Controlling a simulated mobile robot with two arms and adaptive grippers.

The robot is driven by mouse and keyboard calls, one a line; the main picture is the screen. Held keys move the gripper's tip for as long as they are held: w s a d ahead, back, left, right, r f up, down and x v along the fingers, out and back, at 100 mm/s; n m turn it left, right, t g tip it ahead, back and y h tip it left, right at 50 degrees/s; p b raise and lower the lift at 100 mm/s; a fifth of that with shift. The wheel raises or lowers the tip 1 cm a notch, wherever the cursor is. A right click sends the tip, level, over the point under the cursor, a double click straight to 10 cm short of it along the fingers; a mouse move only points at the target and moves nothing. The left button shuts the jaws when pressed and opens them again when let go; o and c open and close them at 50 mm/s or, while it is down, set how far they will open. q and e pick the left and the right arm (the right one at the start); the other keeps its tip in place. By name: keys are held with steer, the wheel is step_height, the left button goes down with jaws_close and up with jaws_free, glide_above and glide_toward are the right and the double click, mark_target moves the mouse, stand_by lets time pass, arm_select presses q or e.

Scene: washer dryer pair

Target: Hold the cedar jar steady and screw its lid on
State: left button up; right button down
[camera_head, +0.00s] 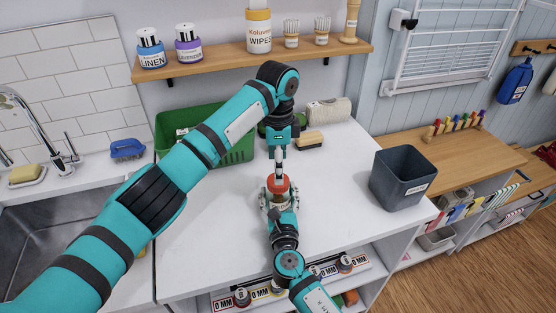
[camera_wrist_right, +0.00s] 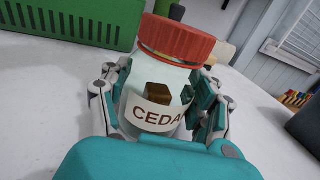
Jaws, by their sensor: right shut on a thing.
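The cedar jar (camera_wrist_right: 158,101) is a clear jar with a white label and a brown block visible inside. Its red lid (camera_wrist_right: 177,40) sits over the mouth; I cannot tell how tightly. In the head view the lid (camera_head: 278,184) shows from above and hides most of the jar. My right gripper (camera_head: 278,199) is shut around the jar's sides, with fingers on both sides in the right wrist view. My left gripper (camera_head: 280,172) points down just behind and above the lid. Its fingers show edge-on, so their opening and any contact are unclear.
A green basket (camera_head: 240,150), a wooden brush (camera_head: 309,140) and a pale roll (camera_head: 328,111) stand at the back of the white counter (camera_head: 205,225). A dark grey bin (camera_head: 403,178) stands at right. A shelf (camera_head: 210,62) with bottles hangs above; a sink (camera_head: 65,225) is at left.

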arm_select(q)
step_height(320, 180, up, 2)
steer(key=n, duration=0.6)
steer(key=shift+n, duration=0.4)
steer(key=n, duration=0.2)
steer(key=r+n, duration=0.1)
steer(key=n, duration=0.2)
steer(key=shift+r, duration=0.2)
steer(key=shift+f, duration=4.05)
steer(key=c, duration=1.2)
steer(key=o, duration=1.3)
